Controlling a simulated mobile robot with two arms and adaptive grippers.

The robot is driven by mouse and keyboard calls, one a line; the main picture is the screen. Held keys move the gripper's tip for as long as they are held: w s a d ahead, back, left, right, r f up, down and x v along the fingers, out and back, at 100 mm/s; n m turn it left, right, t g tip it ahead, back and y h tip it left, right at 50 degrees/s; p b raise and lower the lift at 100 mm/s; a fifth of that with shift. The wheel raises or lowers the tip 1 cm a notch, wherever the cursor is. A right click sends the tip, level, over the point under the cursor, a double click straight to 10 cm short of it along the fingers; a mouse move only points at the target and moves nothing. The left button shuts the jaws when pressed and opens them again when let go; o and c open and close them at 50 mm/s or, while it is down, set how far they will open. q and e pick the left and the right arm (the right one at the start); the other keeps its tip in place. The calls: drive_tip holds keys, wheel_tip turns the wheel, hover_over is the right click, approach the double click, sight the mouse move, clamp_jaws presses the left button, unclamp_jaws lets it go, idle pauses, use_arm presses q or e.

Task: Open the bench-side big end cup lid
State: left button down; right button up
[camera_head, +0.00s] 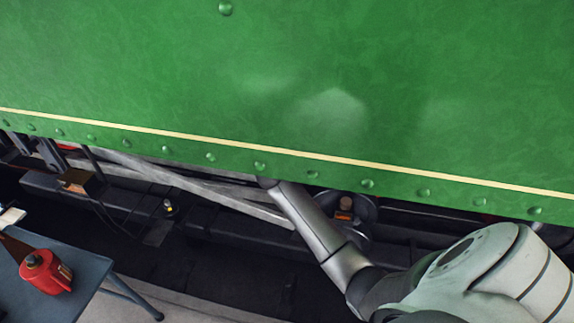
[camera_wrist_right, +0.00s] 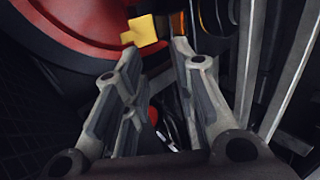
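My right arm reaches in from the lower right in the head view and goes up under the green panel's lower edge, which hides its gripper there. In the right wrist view my right gripper (camera_wrist_right: 157,55) is open, its two fingers apart with nothing clearly held. A small yellow brass-like block (camera_wrist_right: 140,31) is just beyond the left fingertip, in front of a red wheel (camera_wrist_right: 70,30). An orange-brown piece (camera_wrist_right: 177,22) is just beyond the right fingertip. I cannot tell which of these is the cup lid, or whether a finger touches either. My left gripper is out of view.
The riveted green side panel (camera_head: 280,90) fills the upper head view and overhangs the running gear. Grey rods (camera_head: 190,183) cross beneath it. A bench (camera_head: 85,265) with a red can (camera_head: 45,271) stands at lower left. Grey bars (camera_wrist_right: 290,90) flank the gripper on the right.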

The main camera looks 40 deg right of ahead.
drive_tip(key=shift+s+a, duration=0.35)
drive_tip(key=shift+a, duration=0.05)
